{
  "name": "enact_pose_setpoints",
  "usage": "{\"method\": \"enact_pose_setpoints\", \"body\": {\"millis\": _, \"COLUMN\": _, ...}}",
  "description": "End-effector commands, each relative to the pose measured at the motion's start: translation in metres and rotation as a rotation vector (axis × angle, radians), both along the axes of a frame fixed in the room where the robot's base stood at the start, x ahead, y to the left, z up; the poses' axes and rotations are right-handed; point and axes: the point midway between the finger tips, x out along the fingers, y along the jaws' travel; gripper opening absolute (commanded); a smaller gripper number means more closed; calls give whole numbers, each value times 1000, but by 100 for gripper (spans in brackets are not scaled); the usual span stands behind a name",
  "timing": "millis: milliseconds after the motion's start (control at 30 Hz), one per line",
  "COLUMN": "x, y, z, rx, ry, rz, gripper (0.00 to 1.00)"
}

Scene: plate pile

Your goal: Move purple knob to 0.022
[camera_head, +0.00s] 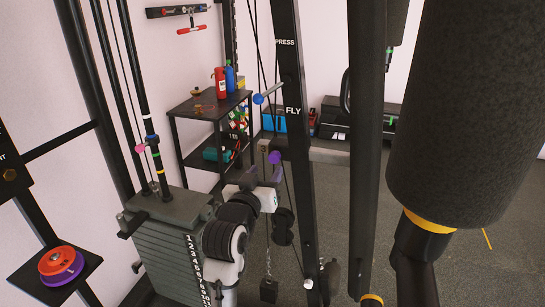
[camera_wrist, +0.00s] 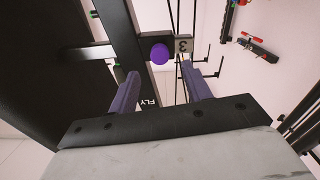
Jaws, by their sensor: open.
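The purple knob (camera_head: 274,157) sits on the machine's frame by the dark upright marked FLY, at the picture's middle. It also shows in the wrist view (camera_wrist: 159,54), just beyond my fingertips and between them, beside a small plate marked 3 (camera_wrist: 184,45). My gripper (camera_wrist: 160,70) is open and empty, with its two purple fingers apart. In the head view my gripper (camera_head: 272,178) is just below the knob, partly hidden by my own wrist. I see no contact with the knob. No scale reading of 0.022 is legible.
A numbered weight stack (camera_head: 165,245) stands at the left. A blue ball knob (camera_head: 258,99) is higher on the frame. A large black padded roller (camera_head: 460,110) fills the right. A black shelf (camera_head: 210,105) with bottles stands behind. Cables hang near my gripper.

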Motion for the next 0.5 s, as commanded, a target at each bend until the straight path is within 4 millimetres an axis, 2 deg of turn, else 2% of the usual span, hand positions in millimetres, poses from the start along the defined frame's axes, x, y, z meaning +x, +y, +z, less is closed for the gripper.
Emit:
{"method": "enact_pose_setpoints", "body": {"millis": 33, "x": 11, "y": -4, "z": 3, "rx": 1, "ry": 1, "rz": -2, "gripper": 49}}
{"method": "enact_pose_setpoints", "body": {"millis": 200, "x": 37, "y": -12, "z": 2, "rx": 2, "ry": 2, "rz": 0, "gripper": 49}}
{"method": "enact_pose_setpoints", "body": {"millis": 333, "x": 49, "y": -16, "z": 2, "rx": 1, "ry": 0, "rz": -1, "gripper": 49}}
{"method": "enact_pose_setpoints", "body": {"millis": 500, "x": 54, "y": -18, "z": 0, "rx": 0, "ry": -1, "rz": 0, "gripper": 49}}
